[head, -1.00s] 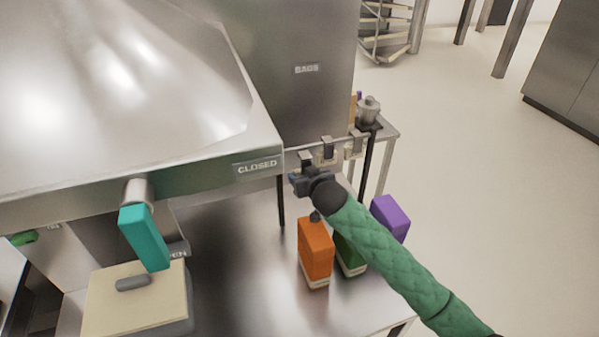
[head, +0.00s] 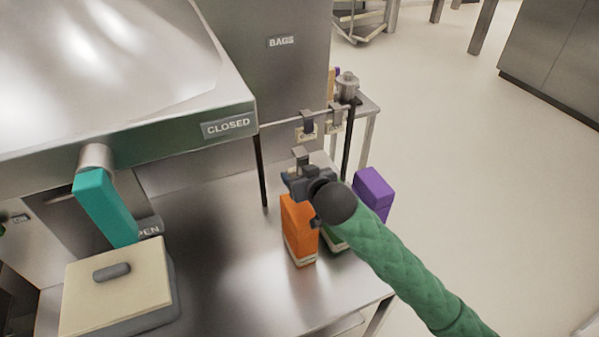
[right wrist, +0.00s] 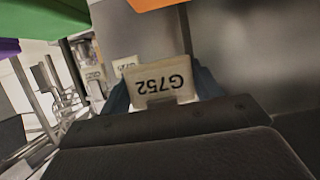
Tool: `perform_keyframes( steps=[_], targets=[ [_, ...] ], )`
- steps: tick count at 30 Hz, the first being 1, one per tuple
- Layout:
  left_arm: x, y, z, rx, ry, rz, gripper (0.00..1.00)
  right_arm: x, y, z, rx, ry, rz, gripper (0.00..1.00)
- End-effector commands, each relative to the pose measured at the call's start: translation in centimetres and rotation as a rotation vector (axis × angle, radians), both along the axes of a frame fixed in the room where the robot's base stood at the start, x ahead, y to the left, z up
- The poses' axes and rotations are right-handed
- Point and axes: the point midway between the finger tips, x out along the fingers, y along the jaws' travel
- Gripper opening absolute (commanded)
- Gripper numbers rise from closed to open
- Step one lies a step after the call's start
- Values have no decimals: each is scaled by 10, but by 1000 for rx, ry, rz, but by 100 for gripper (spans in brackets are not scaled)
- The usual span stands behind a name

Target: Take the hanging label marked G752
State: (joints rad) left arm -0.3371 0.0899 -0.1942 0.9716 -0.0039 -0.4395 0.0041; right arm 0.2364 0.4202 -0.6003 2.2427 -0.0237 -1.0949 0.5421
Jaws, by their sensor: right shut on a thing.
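The label marked G752 (right wrist: 163,82) is a pale tag. It shows upside down in the right wrist view, between the dark fingers of my right gripper (right wrist: 160,95). In the head view my right gripper (head: 294,177) is shut on it, and its pale grey hook (head: 300,154) sticks up above the fingers. Label and hook are in front of and below the rail (head: 285,125), apart from it. Two other labels, one (head: 306,134) and another (head: 334,126), hang on the rail by dark hooks. My left gripper is not in view.
An orange box (head: 298,228) and a purple box (head: 372,193) stand on the steel table (head: 215,225) below my right arm. A large steel machine with a CLOSED sign (head: 228,127) and a teal handle (head: 106,207) fills the left. Open floor lies at right.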

Motion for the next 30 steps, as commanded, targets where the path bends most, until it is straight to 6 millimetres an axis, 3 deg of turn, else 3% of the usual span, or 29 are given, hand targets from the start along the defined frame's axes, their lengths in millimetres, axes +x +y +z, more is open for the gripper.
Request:
perform_keyframes(
  steps=[13,30],
  targets=[
    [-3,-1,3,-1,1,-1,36,-1,0,2,0,0,0,45],
    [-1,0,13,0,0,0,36,-35,-12,2,-1,2,0,45]
  ],
)
